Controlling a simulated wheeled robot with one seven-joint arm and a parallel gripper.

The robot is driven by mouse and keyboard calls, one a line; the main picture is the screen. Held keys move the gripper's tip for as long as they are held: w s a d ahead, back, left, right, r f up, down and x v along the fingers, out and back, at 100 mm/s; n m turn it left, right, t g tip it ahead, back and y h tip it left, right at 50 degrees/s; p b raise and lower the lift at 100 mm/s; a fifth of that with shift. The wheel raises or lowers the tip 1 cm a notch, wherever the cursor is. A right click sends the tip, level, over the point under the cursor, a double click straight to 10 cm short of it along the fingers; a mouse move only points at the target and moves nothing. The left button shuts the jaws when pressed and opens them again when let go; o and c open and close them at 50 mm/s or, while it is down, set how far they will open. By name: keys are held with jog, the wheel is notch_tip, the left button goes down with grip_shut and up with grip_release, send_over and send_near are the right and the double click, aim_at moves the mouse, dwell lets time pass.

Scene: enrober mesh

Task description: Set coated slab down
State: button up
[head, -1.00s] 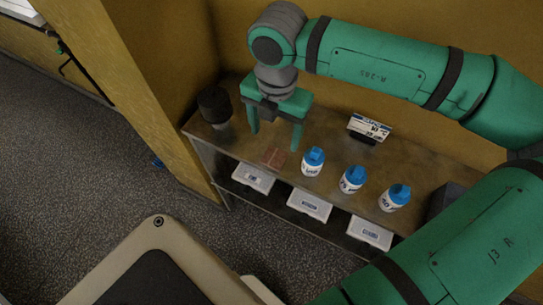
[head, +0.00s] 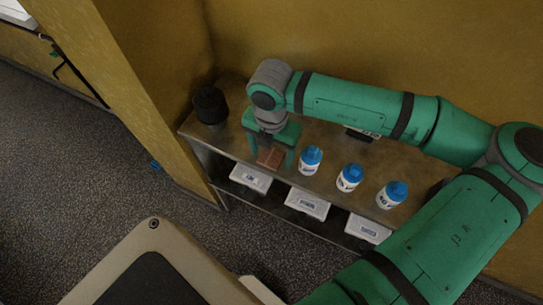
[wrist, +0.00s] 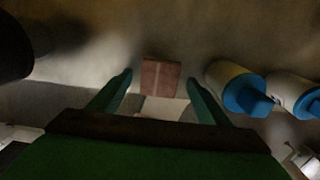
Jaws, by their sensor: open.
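The coated slab (head: 270,157) is a small reddish-brown block with a pale line across it. It lies on the brown shelf top close to the front edge. In the wrist view the slab (wrist: 161,77) sits at the fingertips, with a gap on either side. My gripper (head: 271,153) is open, low over the shelf top, fingers pointing down at the slab's left and right. In the wrist view the open fingers (wrist: 159,80) show nothing held. Whether a fingertip touches the shelf top cannot be told.
Several blue-capped white bottles stand right of the slab, the nearest bottle (head: 311,160) close to my right finger. A dark round object (head: 211,105) stands at the left end. White labelled boxes, including this box (head: 251,177), sit on the lower shelf. A sign (head: 360,134) is partly hidden by my arm.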

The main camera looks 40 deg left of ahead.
jog(key=c, duration=1.3)
jog(key=shift+o, duration=0.2)
